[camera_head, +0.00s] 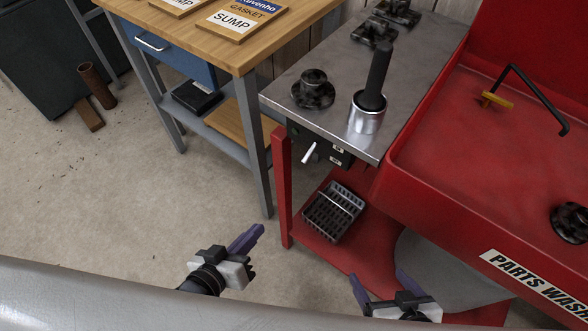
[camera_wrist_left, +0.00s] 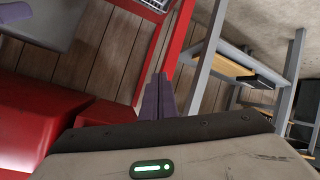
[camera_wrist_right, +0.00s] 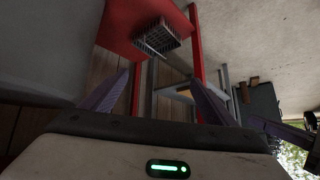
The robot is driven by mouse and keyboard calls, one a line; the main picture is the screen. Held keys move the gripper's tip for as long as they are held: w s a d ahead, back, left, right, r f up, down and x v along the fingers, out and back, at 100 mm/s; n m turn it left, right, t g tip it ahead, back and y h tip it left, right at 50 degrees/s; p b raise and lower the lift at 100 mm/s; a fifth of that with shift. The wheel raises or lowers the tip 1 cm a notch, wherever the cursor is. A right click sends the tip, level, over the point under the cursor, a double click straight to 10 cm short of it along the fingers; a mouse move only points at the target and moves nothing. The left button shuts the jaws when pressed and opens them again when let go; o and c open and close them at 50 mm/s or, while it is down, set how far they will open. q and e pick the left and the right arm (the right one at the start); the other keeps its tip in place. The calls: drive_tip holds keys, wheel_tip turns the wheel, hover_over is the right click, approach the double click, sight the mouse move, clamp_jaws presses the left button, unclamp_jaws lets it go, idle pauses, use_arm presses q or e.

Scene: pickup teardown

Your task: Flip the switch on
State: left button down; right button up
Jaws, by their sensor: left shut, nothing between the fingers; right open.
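The switch (camera_head: 309,153) is a white lever on a dark panel under the front edge of the steel side top of the red parts washer. The lever points down and to the left in the head view. My left gripper (camera_head: 258,231) is shut and empty, below and to the left of the switch, well apart from it. Its purple fingers lie together in the left wrist view (camera_wrist_left: 158,82). My right gripper (camera_head: 378,279) is open and empty, lower and to the right, in front of the washer. Its parted fingers show in the right wrist view (camera_wrist_right: 162,78). Neither wrist view clearly shows the switch.
The steel top (camera_head: 335,75) holds dark greasy parts and a brush in a metal cup (camera_head: 367,112). A grey basket (camera_head: 333,212) sits on the red lower shelf. A wooden-topped workbench (camera_head: 215,45) stands to the left. The floor before the bench is clear.

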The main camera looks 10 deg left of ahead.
use_arm(q)
drive_tip(key=w+d+r+n+t+h+b, duration=0.35)
drive_tip(key=w+n+t+h+b, duration=0.35)
drive_tip(key=n+b, duration=0.25)
drive_tip(key=a+r+n+h+b, duration=0.1)
drive_tip(key=h, duration=0.1)
drive_tip(key=a+r+n+h+b, duration=0.1)
drive_tip(key=h, duration=0.1)
drive_tip(key=a+r+n+h+b, duration=0.1)
drive_tip(key=a, duration=0.1)
drive_tip(key=shift+s+n+h+b, duration=0.25)
drive_tip(key=shift+s+h+b, duration=0.05)
drive_tip(key=shift+h+b, duration=0.1)
use_arm(e)
wheel_tip(320, 180, down, 8)
drive_tip(key=w+a, duration=0.1)
drive_tip(key=a, duration=0.1)
drive_tip(key=shift+f+t+y, duration=0.15)
drive_tip(key=shift+t+y, duration=0.25)
